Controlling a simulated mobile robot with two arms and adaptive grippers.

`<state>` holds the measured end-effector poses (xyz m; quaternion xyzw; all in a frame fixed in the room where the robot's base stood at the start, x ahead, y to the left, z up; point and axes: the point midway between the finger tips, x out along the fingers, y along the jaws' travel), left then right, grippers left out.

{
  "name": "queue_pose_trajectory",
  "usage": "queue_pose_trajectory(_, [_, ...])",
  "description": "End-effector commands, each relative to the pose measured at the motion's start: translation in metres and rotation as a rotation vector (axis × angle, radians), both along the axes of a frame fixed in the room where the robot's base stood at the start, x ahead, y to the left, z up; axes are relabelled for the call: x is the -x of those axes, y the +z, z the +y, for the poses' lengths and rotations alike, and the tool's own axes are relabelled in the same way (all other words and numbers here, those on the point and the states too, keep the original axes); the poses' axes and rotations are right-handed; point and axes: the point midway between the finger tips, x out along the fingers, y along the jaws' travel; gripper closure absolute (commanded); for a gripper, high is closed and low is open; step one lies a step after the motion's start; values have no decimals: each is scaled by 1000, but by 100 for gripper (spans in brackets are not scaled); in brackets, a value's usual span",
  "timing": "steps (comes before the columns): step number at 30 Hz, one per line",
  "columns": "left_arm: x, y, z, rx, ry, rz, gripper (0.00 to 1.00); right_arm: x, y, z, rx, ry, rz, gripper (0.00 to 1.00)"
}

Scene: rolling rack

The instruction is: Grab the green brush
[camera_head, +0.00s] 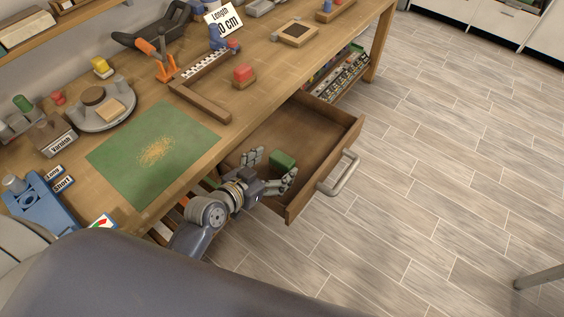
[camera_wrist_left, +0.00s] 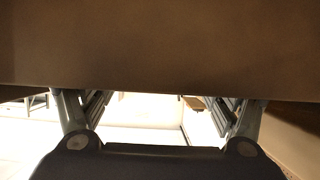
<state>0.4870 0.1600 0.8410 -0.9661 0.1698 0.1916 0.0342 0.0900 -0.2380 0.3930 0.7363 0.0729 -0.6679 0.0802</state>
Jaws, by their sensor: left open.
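The green brush (camera_head: 282,160) shows as a green block inside the open wooden drawer (camera_head: 318,134), near the drawer's front left part. My left gripper (camera_head: 270,167) comes in low over the drawer. Its fingers are spread apart, with the brush between or just beyond the fingertips; I cannot tell if they touch it. In the left wrist view, the open fingers (camera_wrist_left: 160,108) stand on both sides of a bright gap, under a brown wooden surface. The brush is not visible in that view. My right gripper is not in view.
The drawer has a metal handle (camera_head: 338,172) on its front and sits under the workbench (camera_head: 262,84).

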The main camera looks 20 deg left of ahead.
Motion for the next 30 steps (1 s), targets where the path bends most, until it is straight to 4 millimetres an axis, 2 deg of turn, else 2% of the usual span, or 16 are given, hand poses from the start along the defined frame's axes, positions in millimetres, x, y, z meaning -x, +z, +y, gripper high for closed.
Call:
queue_pose_trajectory(3, [-19, 2, -6, 4, 1, -2, 18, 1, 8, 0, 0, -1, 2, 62])
queue_pose_trajectory(7, [-32, -7, -11, 2, 1, 0, 18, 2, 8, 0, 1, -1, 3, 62])
queue_pose_trajectory(17, [-38, -11, -13, 1, 0, 0, 18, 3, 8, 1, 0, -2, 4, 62])
queue_pose_trajectory(18, [-38, -11, -13, 1, 0, 0, 21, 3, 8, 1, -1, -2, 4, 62])
queue_pose_trajectory(24, [-38, -11, -13, 1, 0, 0, 66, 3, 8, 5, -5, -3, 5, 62])
queue_pose_trajectory(25, [-38, -11, -13, 1, 0, 0, 70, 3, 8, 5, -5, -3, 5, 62])
queue_pose_trajectory(30, [-38, -10, -13, 1, 1, -1, 70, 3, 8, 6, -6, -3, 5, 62])
